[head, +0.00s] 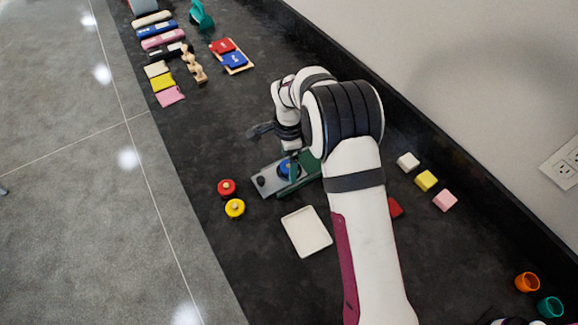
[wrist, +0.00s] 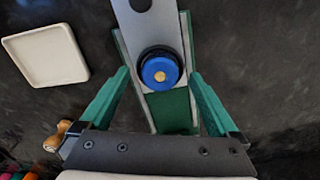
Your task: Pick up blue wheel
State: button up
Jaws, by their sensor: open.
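The blue wheel (wrist: 160,71) is round, with a dark rim and a gold knob at its middle. It sits on a grey and green base plate (wrist: 133,27). In the head view the wheel (head: 285,168) is partly hidden by my arm, and the grey plate (head: 268,184) shows beside it. My gripper (wrist: 160,78) is open, with a green finger on each side of the wheel's line. The wheel lies between and slightly beyond the fingertips, and no contact shows. In the head view my gripper is mostly hidden by my arm.
A white tray (head: 306,250) lies close to the plate. A red wheel (head: 227,188) and a yellow wheel (head: 235,208) lie left of it. White, yellow (head: 426,181) and pink blocks stand right of my arm, near the wall.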

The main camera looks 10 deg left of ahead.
jog(key=shift+f, duration=0.15)
jog(key=c, duration=1.5)
